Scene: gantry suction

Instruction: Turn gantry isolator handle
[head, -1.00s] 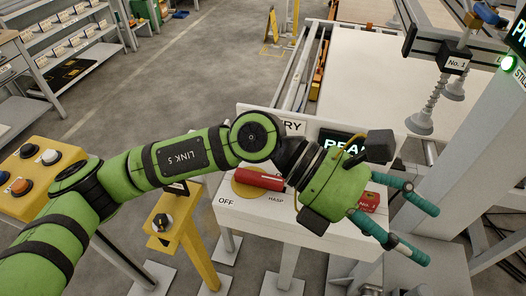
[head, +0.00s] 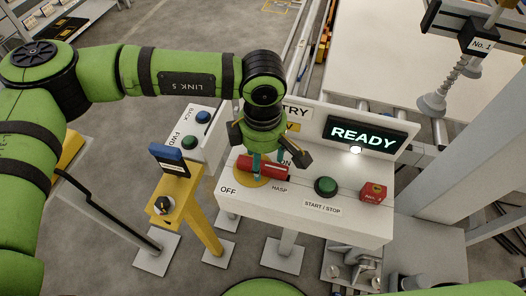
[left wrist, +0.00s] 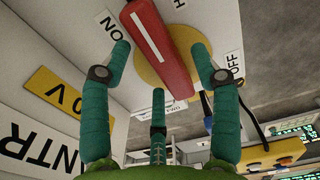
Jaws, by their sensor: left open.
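The red isolator handle (head: 262,167) with a white stripe lies on a yellow disc (head: 243,180) on the white console. Labels OFF, ON and HASP surround it. In the head view it lies roughly left to right. In the left wrist view the red handle (left wrist: 160,45) runs between my fingers. My left gripper (head: 268,162) is above the handle, pointing down, with its teal fingers spread around it. In the left wrist view the open gripper (left wrist: 163,62) has one finger on each side of the handle and a third below its end. I cannot tell whether any finger touches it. My right gripper is not in view.
A green START/STOP button (head: 325,186) and a red block (head: 373,192) sit right of the handle. A lit READY display (head: 364,136) stands behind. A yellow post (head: 182,205) with a knob stands at the left. Suction cups (head: 432,104) hang at the upper right.

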